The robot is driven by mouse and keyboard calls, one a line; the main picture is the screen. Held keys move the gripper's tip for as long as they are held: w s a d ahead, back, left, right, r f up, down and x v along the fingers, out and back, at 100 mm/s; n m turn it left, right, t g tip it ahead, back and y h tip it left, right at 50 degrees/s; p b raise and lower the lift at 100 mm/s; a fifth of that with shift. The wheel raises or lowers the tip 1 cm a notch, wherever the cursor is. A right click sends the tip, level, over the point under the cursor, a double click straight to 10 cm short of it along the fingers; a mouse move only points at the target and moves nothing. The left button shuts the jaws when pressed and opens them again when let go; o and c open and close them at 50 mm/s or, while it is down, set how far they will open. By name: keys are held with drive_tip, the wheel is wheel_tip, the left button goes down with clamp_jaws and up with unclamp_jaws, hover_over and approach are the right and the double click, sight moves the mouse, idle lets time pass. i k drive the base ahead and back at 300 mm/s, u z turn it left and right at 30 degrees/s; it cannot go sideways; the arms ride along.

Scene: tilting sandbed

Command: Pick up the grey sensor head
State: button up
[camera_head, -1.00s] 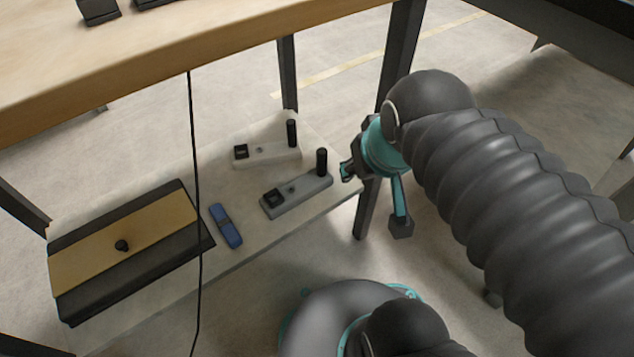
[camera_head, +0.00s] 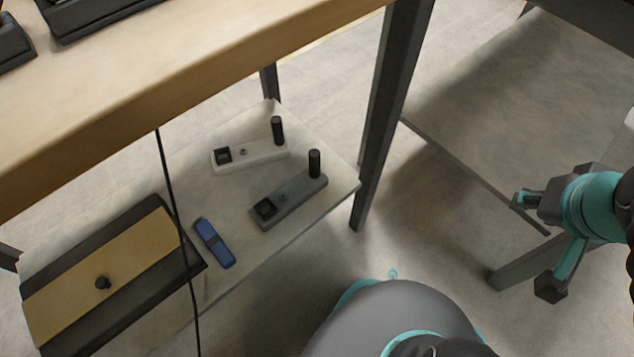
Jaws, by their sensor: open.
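The grey sensor head (camera_head: 291,203) lies on the low shelf under the wooden table. It is a long flat grey body with a dark square recess at its left end and a black upright post at its right end. My gripper (camera_head: 536,244) is at the right of the picture, open and empty. It is well to the right of the sensor head, past the dark table leg, and does not touch it.
A similar white device (camera_head: 252,155) lies just behind the grey one. A blue tool (camera_head: 214,243) and a black-and-tan case (camera_head: 105,262) lie to the left. A black cable (camera_head: 176,215) hangs in front. The dark table leg (camera_head: 384,125) and wooden tabletop (camera_head: 200,90) border the shelf.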

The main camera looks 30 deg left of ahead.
sight(271, 210)
drive_tip(key=k, duration=0.85)
drive_tip(key=u, duration=0.55)
